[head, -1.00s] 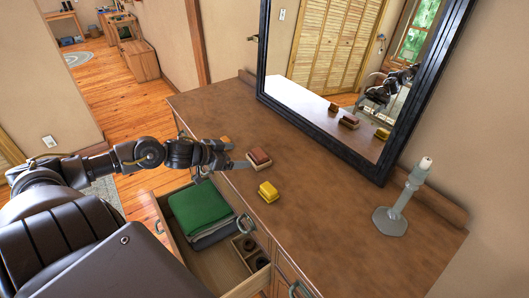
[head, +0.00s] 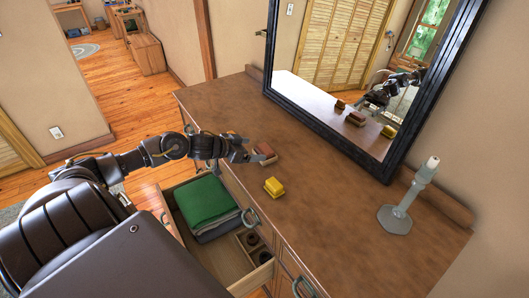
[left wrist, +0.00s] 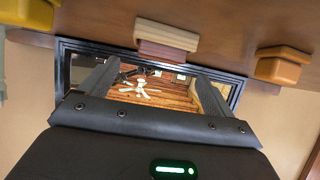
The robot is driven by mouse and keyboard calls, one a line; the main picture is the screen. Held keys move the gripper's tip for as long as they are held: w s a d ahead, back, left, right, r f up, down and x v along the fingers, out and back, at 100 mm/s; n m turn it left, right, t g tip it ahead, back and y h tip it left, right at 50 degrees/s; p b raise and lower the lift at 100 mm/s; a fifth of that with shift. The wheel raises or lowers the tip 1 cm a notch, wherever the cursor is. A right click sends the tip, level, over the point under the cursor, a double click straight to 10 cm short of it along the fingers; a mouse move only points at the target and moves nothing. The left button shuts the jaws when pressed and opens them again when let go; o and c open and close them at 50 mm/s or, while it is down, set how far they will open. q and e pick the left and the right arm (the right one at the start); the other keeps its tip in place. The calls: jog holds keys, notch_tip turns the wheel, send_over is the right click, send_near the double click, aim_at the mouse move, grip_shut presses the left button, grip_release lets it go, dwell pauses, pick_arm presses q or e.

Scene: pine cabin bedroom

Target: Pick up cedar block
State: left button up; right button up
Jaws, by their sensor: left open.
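The orange-brown block (head: 231,135), seemingly the cedar block, sits on the dresser top, partly hidden behind my left gripper (head: 249,151) in the head view. In the left wrist view, which is upside down, it seems to be the orange block (left wrist: 283,66) at the right. My left gripper is open and empty above the dresser, apart from the blocks. A red block with a paler base (head: 264,152) lies just beyond its fingertips; it also shows at the top middle of the wrist view (left wrist: 166,38). My right gripper is not in view.
A yellow block (head: 274,187) lies nearer the front edge. A black-framed mirror (head: 382,165) stands behind the blocks, and a grey candle holder (head: 397,215) stands at the right. Below, an open drawer (head: 222,262) holds green cloth (head: 207,203). The dresser's right front is clear.

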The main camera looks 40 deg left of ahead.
aim_at(264, 148)
pick_arm(q)
jog(key=shift+w+d+p, duration=0.25)
jog(key=shift+w+p, duration=0.15)
jog(key=shift+w, duration=0.1)
jog(key=p+x, duration=0.1)
jog(key=x, duration=0.2)
jog(key=shift+w+a+f, duration=0.1)
jog(key=shift+w+f, duration=0.05)
jog(key=shift+w, duration=0.1)
jog(key=shift+w+f, duration=0.25)
jog(key=shift+s, duration=0.1)
jog(key=c, duration=1.1)
